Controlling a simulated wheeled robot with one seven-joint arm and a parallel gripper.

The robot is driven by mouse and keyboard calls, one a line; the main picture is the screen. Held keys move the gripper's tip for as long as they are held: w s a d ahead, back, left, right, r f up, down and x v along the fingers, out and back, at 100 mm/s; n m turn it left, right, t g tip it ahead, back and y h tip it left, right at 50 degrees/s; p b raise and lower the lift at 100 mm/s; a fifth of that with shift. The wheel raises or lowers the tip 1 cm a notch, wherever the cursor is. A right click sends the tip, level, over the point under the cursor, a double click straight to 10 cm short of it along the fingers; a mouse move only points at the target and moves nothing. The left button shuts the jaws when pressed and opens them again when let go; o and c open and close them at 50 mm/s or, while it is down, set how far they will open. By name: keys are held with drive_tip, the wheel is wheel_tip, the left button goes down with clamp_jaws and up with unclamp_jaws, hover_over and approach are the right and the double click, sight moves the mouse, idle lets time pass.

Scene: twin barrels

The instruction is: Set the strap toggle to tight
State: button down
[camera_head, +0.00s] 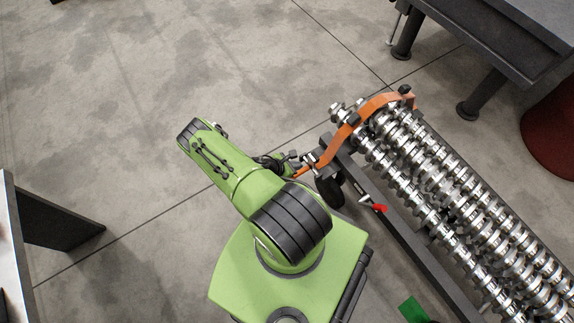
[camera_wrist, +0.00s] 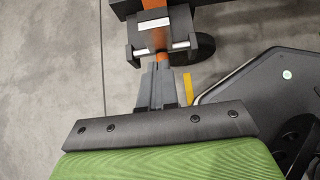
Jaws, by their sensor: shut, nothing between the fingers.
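An orange strap (camera_head: 345,137) runs over the near end of the shiny metal shafts. At its lower end is a dark buckle-like piece with metal pins (camera_head: 309,159), which I take for the strap toggle. In the wrist view the toggle (camera_wrist: 146,35) is a dark bracket with bright cross pins, with orange strap (camera_wrist: 153,8) through its middle. My gripper (camera_head: 295,161) is beside the toggle, small and partly hidden in the head view. In the wrist view my gripper (camera_wrist: 159,68) is shut and empty, its tips at the toggle's lower edge. I cannot tell whether they touch.
Several ridged metal shafts (camera_head: 455,180) lie on a dark wheeled frame (camera_head: 405,247) at the right. A red-tipped lever (camera_head: 378,208) sticks out from its side. A dark table (camera_head: 515,35) stands at the upper right, with a dark red barrel (camera_head: 550,130) below.

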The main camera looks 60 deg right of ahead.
sight(311, 160)
drive_tip(key=d, duration=0.1)
drive_tip(key=s+d, duration=0.1)
drive_tip(key=d, duration=0.1)
drive_tip(key=shift+s+d, duration=0.3)
drive_tip(key=shift+s, duration=0.1)
drive_tip(key=shift+r, duration=0.1)
drive_tip(key=shift+d+r+y, duration=0.1)
drive_tip(key=shift+d+y, duration=0.05)
drive_tip(key=shift+y, duration=0.15)
drive_tip(key=shift+s+d+t+y+p, duration=0.1)
drive_tip(key=shift+s+t+y+p, duration=0.05)
drive_tip(key=shift+t+y+p, duration=0.2)
